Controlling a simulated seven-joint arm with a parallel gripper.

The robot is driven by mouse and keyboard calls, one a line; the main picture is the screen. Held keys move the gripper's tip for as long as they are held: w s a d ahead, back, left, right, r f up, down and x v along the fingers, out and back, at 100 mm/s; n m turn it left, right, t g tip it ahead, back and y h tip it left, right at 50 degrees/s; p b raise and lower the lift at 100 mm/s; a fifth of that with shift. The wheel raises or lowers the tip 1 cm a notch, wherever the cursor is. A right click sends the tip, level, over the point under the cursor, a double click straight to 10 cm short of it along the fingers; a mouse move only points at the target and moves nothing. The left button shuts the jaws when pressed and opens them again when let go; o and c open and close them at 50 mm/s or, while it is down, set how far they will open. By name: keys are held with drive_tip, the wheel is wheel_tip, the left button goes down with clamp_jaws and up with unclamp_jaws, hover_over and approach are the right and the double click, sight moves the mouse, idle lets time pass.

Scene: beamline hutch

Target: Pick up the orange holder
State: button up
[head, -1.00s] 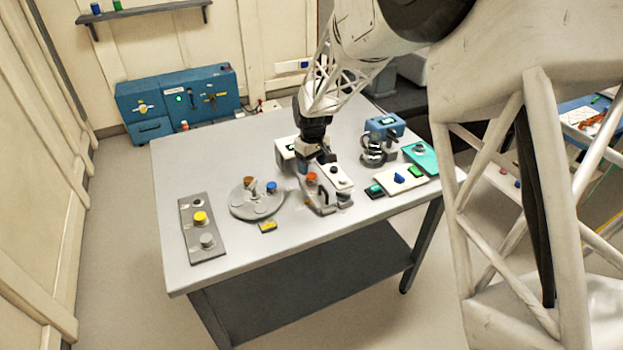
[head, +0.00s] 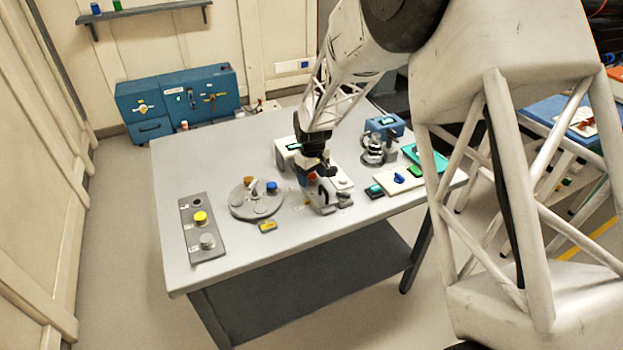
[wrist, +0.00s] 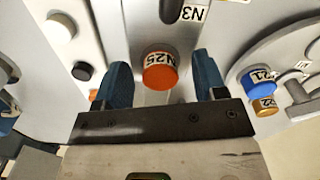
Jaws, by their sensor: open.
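My gripper is open and empty. In the head view my gripper (head: 321,171) is over the grey stand on the table, and only a bit of the orange holder (head: 312,177) shows behind the dark fingers. Whether the fingers reach down around its sides is hard to tell.
To the left is a round grey plate (head: 243,209) with a blue cap (head: 271,187) and a brown cap (head: 249,182). A grey strip (head: 206,239) holds a yellow cap (head: 200,218). A microscope-like device (head: 374,150) stands behind to the right.

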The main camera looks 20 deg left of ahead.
sight(312, 176)
drive_tip(key=shift+c, duration=0.3)
drive_tip(key=c, duration=1)
drive_tip(key=shift+o, duration=0.2)
drive_tip(key=shift+r, duration=0.1)
drive_tip(key=shift+r, duration=0.75)
wheel_tip(312, 176, up, 2)
drive_tip(key=shift+r, duration=0.1)
drive_tip(key=s+d+r, duration=0.1)
drive_tip(key=s+d, duration=0.7)
drive_tip(key=s, duration=0.5)
drive_tip(key=shift+s+d, duration=0.2)
drive_tip(key=shift+d, duration=0.1)
